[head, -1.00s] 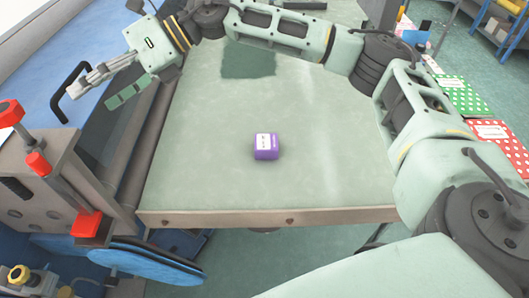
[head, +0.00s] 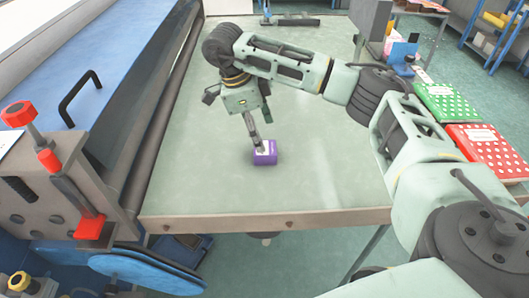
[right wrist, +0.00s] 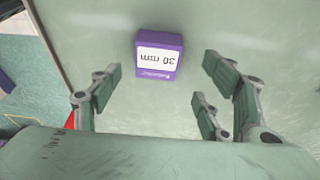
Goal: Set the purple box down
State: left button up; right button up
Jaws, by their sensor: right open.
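The purple box (head: 265,156) with a white label sits on the pale green table (head: 320,185), near the front middle. In the right wrist view the purple box (right wrist: 159,70) rests on the table surface, its label reading "30 mm". My right gripper (head: 257,143) reaches down to the box from behind, and its fingers partly cover the box in the head view. In the right wrist view its fingers are spread apart, with clear gaps to both sides of the box. My left gripper is not in view.
A machine with red knobs (head: 18,114) and a dark roller (head: 160,130) line the table's left side. A green dotted box (head: 448,103) and a red dotted box (head: 485,146) are beyond the right edge. The table around the purple box is clear.

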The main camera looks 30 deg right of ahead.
jog(key=shift+s+d+f+p, duration=0.1)
jog(key=shift+f+p, duration=0.2)
jog(key=shift+f, duration=0.15)
jog(key=p+x, duration=0.1)
jog(key=x, duration=0.2)
jog(key=shift+s+f+p, duration=0.2)
jog(key=shift+f+p, duration=0.05)
jog(key=shift+p, duration=0.1)
jog(key=shift+f, duration=0.5)
jog(key=c, duration=1.4)
jog(key=shift+r, duration=0.15)
jog(key=shift+c, duration=0.2)
